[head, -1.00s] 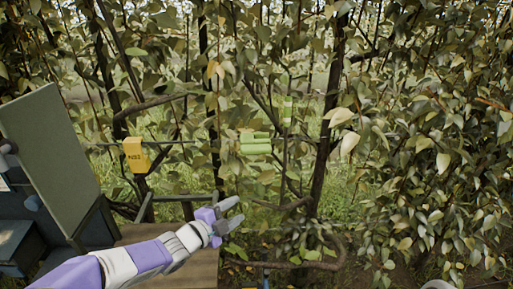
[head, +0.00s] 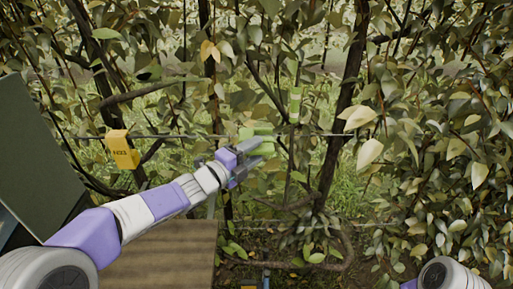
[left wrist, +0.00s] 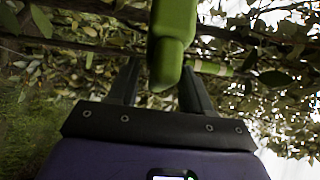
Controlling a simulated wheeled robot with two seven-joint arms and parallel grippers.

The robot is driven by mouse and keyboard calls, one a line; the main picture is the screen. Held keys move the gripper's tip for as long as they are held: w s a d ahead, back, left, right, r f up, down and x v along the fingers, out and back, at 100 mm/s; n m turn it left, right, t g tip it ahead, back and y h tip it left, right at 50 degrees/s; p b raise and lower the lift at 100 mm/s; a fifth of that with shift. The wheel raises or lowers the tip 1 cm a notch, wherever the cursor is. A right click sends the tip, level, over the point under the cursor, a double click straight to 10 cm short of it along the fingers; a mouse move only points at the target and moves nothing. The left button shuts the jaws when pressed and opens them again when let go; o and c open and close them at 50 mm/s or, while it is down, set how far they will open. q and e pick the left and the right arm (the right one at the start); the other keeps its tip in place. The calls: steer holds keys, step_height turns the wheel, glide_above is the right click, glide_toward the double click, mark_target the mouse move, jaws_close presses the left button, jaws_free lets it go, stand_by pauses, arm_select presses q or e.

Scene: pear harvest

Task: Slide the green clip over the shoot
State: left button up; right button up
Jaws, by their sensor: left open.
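The green clip (head: 257,138) hangs at wire height left of a slim upright shoot (head: 295,105), which has a pale green band. The clip and shoot are apart in the head view. My left gripper (head: 248,166) is open, its fingers at the clip's lower side. In the left wrist view the clip (left wrist: 174,35) is between the open fingers or just beyond them; I cannot tell whether they touch it. A pale green piece (left wrist: 212,68), perhaps the banded shoot, shows behind the right finger. My right gripper is not in view.
A yellow tag box (head: 122,150) hangs on the thin horizontal wire (head: 185,136) at left. A dark trunk (head: 345,110) stands right of the shoot, with dense leaves beyond. A wooden surface (head: 160,255) and a dark green panel (head: 35,150) are at lower left.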

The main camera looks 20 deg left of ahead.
arm_select(q)
steer(key=shift+w+d, duration=0.3)
steer(key=shift+w, duration=0.2)
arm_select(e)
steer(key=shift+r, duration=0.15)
